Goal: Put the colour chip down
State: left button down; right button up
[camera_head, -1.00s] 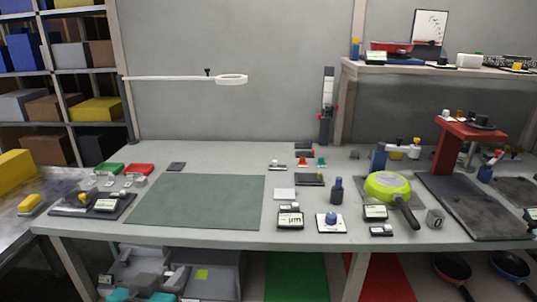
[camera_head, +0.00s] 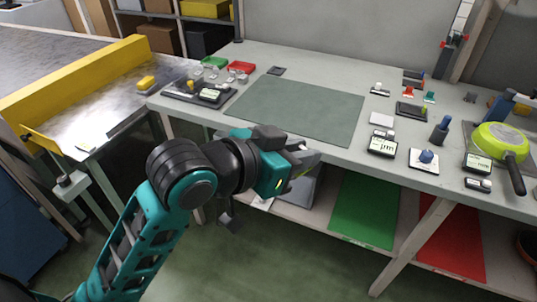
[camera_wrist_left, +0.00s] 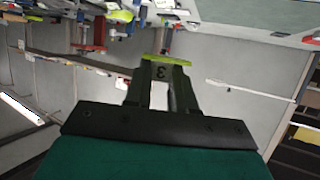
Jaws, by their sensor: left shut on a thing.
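My left gripper (camera_head: 306,157) reaches in from the left, in front of the workbench's front edge. In the left wrist view, its two dark fingers (camera_wrist_left: 160,78) are shut on the colour chip (camera_wrist_left: 168,60), a thin lime-green strip seen edge-on across the fingertips. The grey-green mat (camera_head: 300,108) lies bare on the bench just beyond the gripper. My right gripper is not in view.
The lime pan (camera_head: 498,141), a dark bottle (camera_head: 440,131) and small displays (camera_head: 382,146) stand on the bench to the right. Green (camera_head: 364,212) and red (camera_head: 449,243) panels lie on the lower shelf. A yellow-railed metal table (camera_head: 75,92) stands left.

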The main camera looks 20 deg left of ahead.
pick_arm(q)
jog(key=w+d+f+m+g+h, duration=0.2)
jog(key=d+m+g+h, duration=0.3)
jog(key=d+m+g, duration=0.1)
jog(key=shift+d+m+h, duration=0.4)
jog(key=shift+d+m, duration=0.3)
jog(key=shift+s+a+m+g+h, duration=0.1)
jog(key=shift+a+m+g+h, duration=0.1)
jog(key=shift+a+m+g, duration=0.45)
jog(key=shift+s+a+m+g+h, duration=0.15)
jog(key=shift+a+m+g+h, duration=0.1)
jog(key=shift+m+g, duration=0.65)
jog(key=shift+s+a+m+g+h, duration=0.15)
jog(key=shift+a+m+g, duration=0.35)
jog(key=shift+g, duration=0.45)
